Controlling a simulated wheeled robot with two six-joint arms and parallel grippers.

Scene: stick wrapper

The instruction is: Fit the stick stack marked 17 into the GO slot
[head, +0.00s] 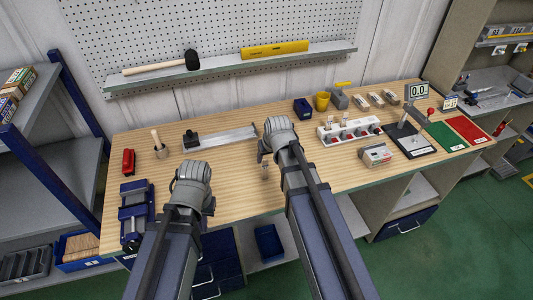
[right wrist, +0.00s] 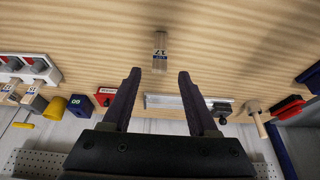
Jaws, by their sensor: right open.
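The stick stack marked 17 (right wrist: 160,52) is a short pale bundle with a printed label. In the right wrist view it stands on the table just past my right fingertips, centred between them and untouched. In the head view it shows just below my right gripper (head: 265,150). My right gripper (right wrist: 160,78) is open and empty. My left gripper (head: 207,207) is over the table's front edge, its fingers mostly hidden. I cannot make out which thing bears the GO slot. A blue box (right wrist: 80,105) and a red block (right wrist: 104,96) carry labels too small to read surely.
A white fixture (head: 350,130) with red squares, a small labelled device (head: 376,155) and a display stand (head: 412,140) are to the right. Red (head: 467,129) and green (head: 444,136) mats lie at the far right. A metal rail (head: 228,137) lies behind. The front-middle table is mostly clear.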

